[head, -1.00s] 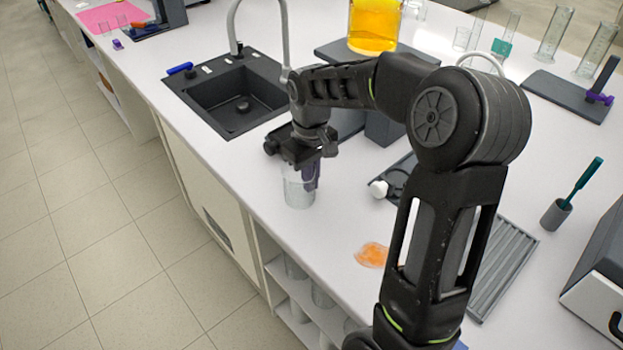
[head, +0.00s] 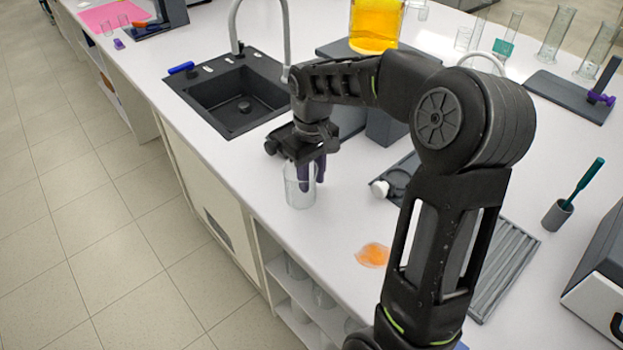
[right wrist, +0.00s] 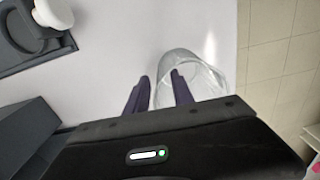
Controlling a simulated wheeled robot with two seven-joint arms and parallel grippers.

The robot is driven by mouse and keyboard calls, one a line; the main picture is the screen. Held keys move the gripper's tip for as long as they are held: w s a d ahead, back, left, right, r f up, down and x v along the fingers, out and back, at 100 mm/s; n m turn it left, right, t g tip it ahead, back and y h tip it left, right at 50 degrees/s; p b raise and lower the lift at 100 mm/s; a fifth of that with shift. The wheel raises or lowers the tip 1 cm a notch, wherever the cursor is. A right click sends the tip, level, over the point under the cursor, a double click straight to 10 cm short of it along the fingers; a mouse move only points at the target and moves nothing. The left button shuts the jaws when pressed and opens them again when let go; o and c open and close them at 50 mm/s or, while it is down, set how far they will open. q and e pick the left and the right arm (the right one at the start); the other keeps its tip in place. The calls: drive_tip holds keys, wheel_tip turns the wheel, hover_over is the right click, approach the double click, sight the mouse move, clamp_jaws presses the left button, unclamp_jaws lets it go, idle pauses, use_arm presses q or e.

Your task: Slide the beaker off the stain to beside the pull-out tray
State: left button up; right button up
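The clear glass beaker (head: 299,194) stands upright on the white counter near its front edge. The orange stain (head: 372,255) lies apart from it, to its lower right. A dark tray (head: 404,168) with a round recess and a white knob, seemingly the pull-out tray, is right of the beaker; it also shows in the right wrist view (right wrist: 50,55). My right gripper (head: 311,178) points down at the beaker with its purple fingers apart. In the right wrist view one finger overlaps the beaker (right wrist: 205,75); I cannot tell whether it is inside. My left gripper is out of view.
A black sink (head: 235,98) is behind the beaker. A ribbed grey tray (head: 508,262) and a small pot with a green-handled tool (head: 557,214) are at right. A large orange-filled vessel (head: 374,25) stands at the back. Counter between beaker and stain is clear.

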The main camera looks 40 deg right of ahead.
sight(312, 174)
wheel_tip(312, 174, up, 7)
idle(0.3)
idle(0.5)
